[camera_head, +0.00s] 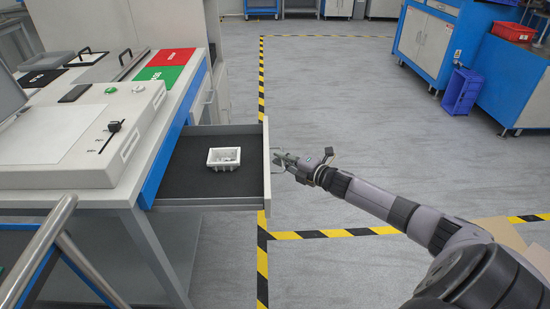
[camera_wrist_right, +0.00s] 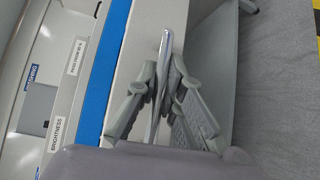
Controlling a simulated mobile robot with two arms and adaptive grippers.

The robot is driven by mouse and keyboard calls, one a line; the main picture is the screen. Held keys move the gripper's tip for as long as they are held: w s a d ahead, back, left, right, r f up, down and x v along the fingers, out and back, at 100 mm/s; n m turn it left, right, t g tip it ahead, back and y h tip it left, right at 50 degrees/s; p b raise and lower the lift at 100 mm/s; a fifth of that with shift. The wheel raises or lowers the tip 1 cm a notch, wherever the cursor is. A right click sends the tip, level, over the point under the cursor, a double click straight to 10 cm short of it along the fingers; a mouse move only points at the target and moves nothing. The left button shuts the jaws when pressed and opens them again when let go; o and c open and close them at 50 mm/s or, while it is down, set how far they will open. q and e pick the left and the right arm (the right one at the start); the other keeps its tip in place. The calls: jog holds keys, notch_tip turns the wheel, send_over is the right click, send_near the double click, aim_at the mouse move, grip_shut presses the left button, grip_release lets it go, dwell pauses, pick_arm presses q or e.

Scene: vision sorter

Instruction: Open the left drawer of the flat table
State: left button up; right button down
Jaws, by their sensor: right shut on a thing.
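The left drawer (camera_head: 212,190) of the flat table (camera_head: 128,205) stands pulled out, its dark floor showing in the head view. A small white box (camera_head: 224,158) with small items inside stands in it. My right gripper (camera_head: 279,160) is at the outer side of the drawer front. In the right wrist view my right gripper (camera_wrist_right: 165,105) has its fingers on both sides of the shiny metal drawer handle (camera_wrist_right: 165,60) and is shut on it. My left gripper is not in view.
A white panel device (camera_head: 75,140) and red and green mats (camera_head: 170,65) lie on the table top. Blue cabinets (camera_head: 428,35) and a blue crate (camera_head: 462,92) stand at the right. The grey floor with yellow-black tape (camera_head: 330,233) is clear around the drawer.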

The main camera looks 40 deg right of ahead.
dwell(0.3)
jog(key=c, duration=1.7)
grip_release()
jog(key=shift+s, duration=0.1)
jog(key=v, duration=1.1)
jog(key=shift+s+d, duration=0.15)
jog(key=shift+s, duration=0.25)
